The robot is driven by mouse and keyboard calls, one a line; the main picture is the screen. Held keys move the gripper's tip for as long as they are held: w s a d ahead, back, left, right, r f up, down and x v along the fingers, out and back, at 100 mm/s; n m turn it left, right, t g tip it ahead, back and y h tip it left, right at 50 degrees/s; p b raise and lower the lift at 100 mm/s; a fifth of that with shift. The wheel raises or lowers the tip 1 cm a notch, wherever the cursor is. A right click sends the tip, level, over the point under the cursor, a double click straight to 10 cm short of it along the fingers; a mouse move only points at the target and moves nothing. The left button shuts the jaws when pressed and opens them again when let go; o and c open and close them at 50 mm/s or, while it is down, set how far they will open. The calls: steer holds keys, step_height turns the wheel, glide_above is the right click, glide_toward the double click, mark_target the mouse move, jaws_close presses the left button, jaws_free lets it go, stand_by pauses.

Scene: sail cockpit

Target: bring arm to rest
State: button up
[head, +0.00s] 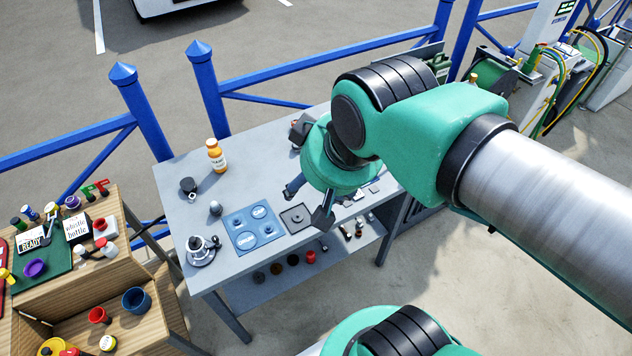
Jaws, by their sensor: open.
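My gripper (308,204) is open, its two dark fingers spread apart and pointing down over the right half of the grey table (180,228). Nothing shows between the fingers. My teal and silver arm reaches in from the right edge and hides the back right of the table. A blue mat (270,238) with round pale marks lies left of the gripper. A dark square tray (304,211) lies just below and left of the fingers. Whether the fingertips touch anything cannot be told.
A black cup (188,186), a grey knob-like item (215,208) and a saucer (205,260) bearing a dark-topped item are on the left. A cluttered wooden stand (160,315) is beside the table. Blue railing (300,60) runs behind.

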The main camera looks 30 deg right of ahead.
steer(key=shift+s+d+f, duration=0.1)
steer(key=shift+s, duration=0.1)
step_height(320, 180, down, 2)
steer(key=shift+f+b, duration=0.1)
steer(key=shift+b, duration=0.95)
